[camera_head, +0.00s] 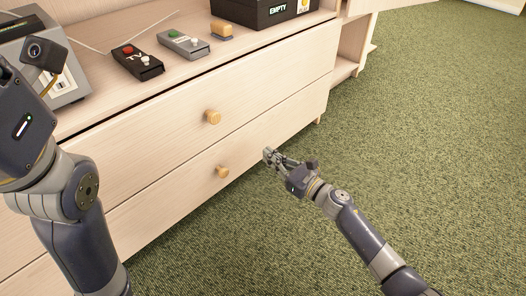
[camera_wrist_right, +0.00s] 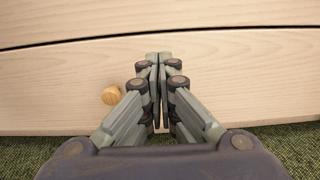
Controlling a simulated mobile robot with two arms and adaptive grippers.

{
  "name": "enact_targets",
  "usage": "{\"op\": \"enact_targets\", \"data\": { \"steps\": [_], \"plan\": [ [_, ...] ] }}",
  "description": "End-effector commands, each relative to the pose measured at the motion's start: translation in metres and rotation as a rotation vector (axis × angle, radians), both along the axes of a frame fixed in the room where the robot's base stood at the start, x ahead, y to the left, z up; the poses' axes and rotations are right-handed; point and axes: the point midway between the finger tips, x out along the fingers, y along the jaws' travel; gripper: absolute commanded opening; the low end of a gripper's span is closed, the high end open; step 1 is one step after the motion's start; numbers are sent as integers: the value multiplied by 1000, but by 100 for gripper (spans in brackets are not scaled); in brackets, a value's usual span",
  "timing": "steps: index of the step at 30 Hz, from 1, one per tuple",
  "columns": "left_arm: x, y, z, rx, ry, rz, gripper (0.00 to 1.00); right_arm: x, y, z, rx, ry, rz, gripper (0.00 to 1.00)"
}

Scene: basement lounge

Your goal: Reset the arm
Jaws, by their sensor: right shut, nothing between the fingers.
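My right gripper (camera_head: 270,155) is shut and empty in front of the lower drawer of the pale wood dresser (camera_head: 160,140). In the right wrist view its fingers (camera_wrist_right: 159,60) meet in the middle, in front of the drawer face, with the round wooden knob (camera_wrist_right: 111,95) to their left. Whether the fingertips touch the wood I cannot tell. My right arm (camera_head: 355,225) reaches in from the lower right over the carpet. My left arm (camera_head: 75,220) rises at the left edge; its gripper fingers are out of the frame.
Green carpet (camera_head: 430,130) lies clear to the right.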

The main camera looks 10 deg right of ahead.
Motion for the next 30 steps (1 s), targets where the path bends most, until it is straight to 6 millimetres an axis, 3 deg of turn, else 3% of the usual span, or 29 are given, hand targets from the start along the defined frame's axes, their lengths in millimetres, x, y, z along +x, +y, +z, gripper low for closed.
{"op": "enact_targets", "data": {
  "steps": [3, 9, 20, 23, 26, 30],
  "plan": [
    [7, 1, 1, -2, 25, -1, 73, -21, -13, 1, -1, 4, 0, 0],
    [15, 1, -4, -2, 51, -3, 73, -42, -28, 1, 1, 2, 0, 0],
    [19, 1, -6, -3, 66, -4, 73, -51, -28, 8, 34, 6, 10, 0],
    [25, 2, -6, -3, 89, -4, 73, -61, -10, 36, 173, 36, 47, 0],
    [34, 2, -8, -5, 130, -6, 73, -82, 18, 89, 435, 97, 129, 0],
    [45, 4, -16, -11, 197, -11, 73, -124, 53, 184, 879, 228, 318, 0]
  ]
}}
